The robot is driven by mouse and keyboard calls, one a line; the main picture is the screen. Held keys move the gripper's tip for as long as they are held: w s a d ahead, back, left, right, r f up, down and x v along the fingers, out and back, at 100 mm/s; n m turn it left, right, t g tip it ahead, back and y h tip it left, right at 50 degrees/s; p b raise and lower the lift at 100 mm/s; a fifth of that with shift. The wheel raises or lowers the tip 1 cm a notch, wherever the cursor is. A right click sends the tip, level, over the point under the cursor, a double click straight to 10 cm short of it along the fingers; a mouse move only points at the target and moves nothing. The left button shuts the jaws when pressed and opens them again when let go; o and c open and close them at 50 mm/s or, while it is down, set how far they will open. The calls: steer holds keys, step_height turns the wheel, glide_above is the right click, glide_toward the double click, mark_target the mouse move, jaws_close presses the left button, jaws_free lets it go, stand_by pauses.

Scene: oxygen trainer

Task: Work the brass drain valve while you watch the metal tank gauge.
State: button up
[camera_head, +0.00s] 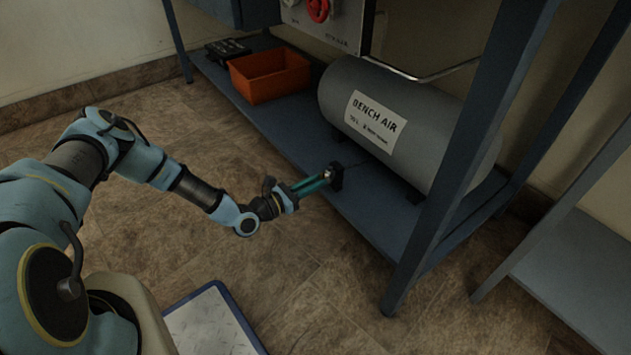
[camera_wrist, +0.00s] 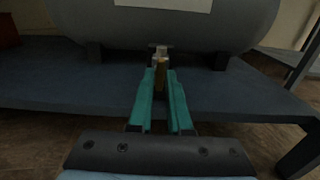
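The brass drain valve (camera_wrist: 161,68) sits at the front of the shelf, below the tank, in the wrist view. My gripper (camera_head: 327,179) reaches in from the left in the head view. In the wrist view its two teal fingers (camera_wrist: 161,84) lie close on both sides of the brass piece, which fills the narrow gap between their tips. The grey tank labelled BENCH AIR (camera_head: 437,137) lies on its side on the lower shelf; it also shows in the wrist view (camera_wrist: 240,22). No gauge face is visible in either view.
An orange bin (camera_head: 270,77) and a dark case (camera_head: 227,49) stand on the blue shelf (camera_head: 281,133). A panel with a red handwheel (camera_head: 318,9) is above. A blue bench leg (camera_head: 450,190) stands right of my gripper.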

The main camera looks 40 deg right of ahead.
steer(key=o, duration=0.4)
steer(key=shift+a, duration=0.1)
steer(key=a+p, duration=0.1)
steer(key=a, duration=0.2)
steer(key=a+p, duration=0.1)
steer(key=a, duration=0.3)
steer(key=a+p, duration=0.1)
steer(key=a, duration=0.2)
steer(key=shift+w+a, duration=0.3)
